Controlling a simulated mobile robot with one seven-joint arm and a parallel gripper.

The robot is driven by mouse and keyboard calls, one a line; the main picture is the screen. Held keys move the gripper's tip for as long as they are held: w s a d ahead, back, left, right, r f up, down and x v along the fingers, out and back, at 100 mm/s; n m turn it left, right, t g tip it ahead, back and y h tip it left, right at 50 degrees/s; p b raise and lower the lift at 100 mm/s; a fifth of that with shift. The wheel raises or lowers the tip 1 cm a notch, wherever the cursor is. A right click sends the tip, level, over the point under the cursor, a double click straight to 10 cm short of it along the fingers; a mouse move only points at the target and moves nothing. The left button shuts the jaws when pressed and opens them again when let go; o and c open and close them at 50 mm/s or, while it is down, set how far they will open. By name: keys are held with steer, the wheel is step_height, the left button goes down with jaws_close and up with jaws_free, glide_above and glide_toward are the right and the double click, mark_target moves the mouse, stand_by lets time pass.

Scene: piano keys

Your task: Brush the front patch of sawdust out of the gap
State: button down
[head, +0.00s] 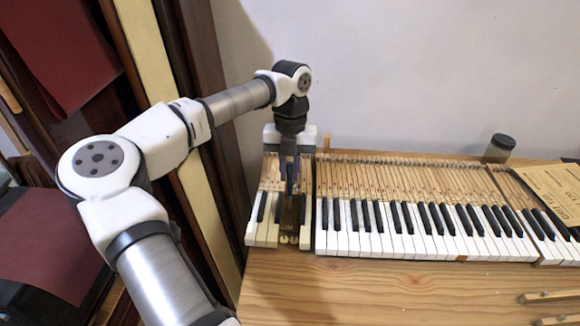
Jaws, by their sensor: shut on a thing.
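My gripper (290,160) points down over the left part of the keyboard and is shut on a slim dark upright tool, which looks like the brush (290,182). The brush reaches down into the gap (291,217) between the short left group of keys (262,215) and the long middle run of keys (400,222). Small round pale-gold spots show at the gap's front end. I cannot make out the sawdust patches at this size, and my gripper and the brush hide the back of the gap. Whether the brush tip touches the bottom cannot be told.
A dark lidded jar (499,148) stands behind the keys. A tan card (553,190) lies on the right keys. Wooden strips (550,296) lie at front right. Tall boards stand at left.

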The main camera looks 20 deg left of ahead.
steer(key=shift+s+d, duration=0.15)
steer(key=shift+s, duration=0.4)
steer(key=shift+s+d, duration=0.15)
steer(key=shift+s, duration=0.45)
steer(key=shift+s+d+b, duration=0.25)
steer(key=shift+s+b, duration=0.2)
steer(key=shift+s, duration=0.35)
steer(key=shift+w, duration=0.1)
